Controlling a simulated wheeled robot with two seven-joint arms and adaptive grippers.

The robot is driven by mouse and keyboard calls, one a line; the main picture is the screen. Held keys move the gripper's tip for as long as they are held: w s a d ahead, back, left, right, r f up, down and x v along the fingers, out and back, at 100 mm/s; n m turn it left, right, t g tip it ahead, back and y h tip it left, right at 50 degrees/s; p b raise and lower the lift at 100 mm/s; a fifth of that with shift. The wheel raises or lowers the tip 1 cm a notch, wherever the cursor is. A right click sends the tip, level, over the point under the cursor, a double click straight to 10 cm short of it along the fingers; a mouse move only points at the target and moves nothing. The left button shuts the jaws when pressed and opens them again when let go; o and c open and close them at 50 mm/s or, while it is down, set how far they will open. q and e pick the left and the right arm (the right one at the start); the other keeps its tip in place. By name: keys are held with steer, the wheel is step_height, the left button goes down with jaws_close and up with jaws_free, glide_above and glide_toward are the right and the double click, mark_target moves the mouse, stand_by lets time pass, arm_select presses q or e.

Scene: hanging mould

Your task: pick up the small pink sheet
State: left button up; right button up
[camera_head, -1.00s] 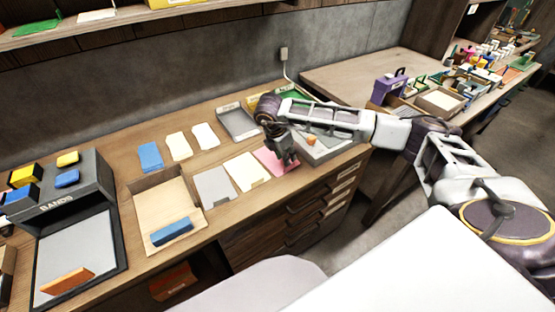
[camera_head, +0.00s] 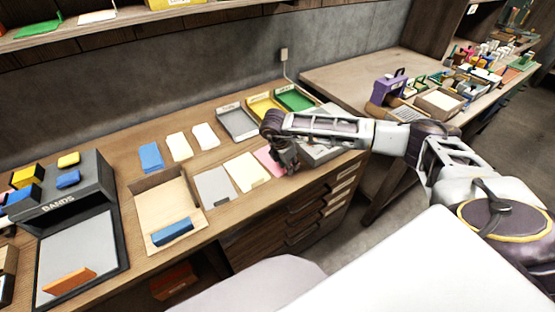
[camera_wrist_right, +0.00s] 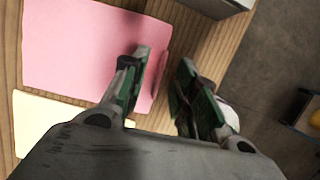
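The small pink sheet (camera_head: 267,157) lies flat on the wooden bench near its front edge, right of a cream sheet. In the right wrist view the pink sheet (camera_wrist_right: 75,45) fills the upper left, with a darker pink strip along its right edge. My right gripper (camera_head: 287,167) is at the sheet's front right side. In the wrist view its two fingers (camera_wrist_right: 168,85) are apart: one is over the sheet, the other beyond its edge. The darker strip lies in the gap between them. I cannot tell whether a finger touches the sheet. My left gripper is out of view.
A cream sheet (camera_head: 246,171) and a grey sheet (camera_head: 213,186) lie left of the pink one. A grey tray (camera_head: 237,122), a yellow tray (camera_head: 265,107) and a green tray (camera_head: 295,98) stand behind. Drawers (camera_head: 310,205) are below the bench's front edge.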

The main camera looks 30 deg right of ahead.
steer(key=shift+d+f, duration=0.1)
steer(key=shift+f, duration=0.1)
stand_by(0.3)
jaws_close()
